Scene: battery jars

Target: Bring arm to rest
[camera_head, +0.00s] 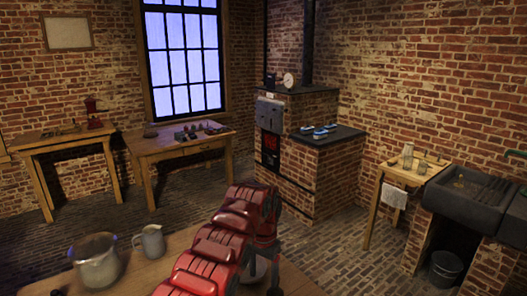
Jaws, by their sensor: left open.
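My red segmented left arm rises from the bottom middle of the head view, over the near wooden table (130,278). My left gripper (268,272) hangs down at its far end, at the table's right side. Its jaws are open, though the arm hides part of them. I cannot make out anything held in it. A glass jar (97,268) stands at the left of the near table, with a grey jug (150,242) just behind and right of it. Both are apart from the gripper. My right gripper is not in view.
A brick stove (300,125) stands at the back, with blue items (320,130) on its lower top. Two wooden tables with small items stand at the back left. A small table (402,172) and a dark sink (465,195) stand at the right. The brick floor between is clear.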

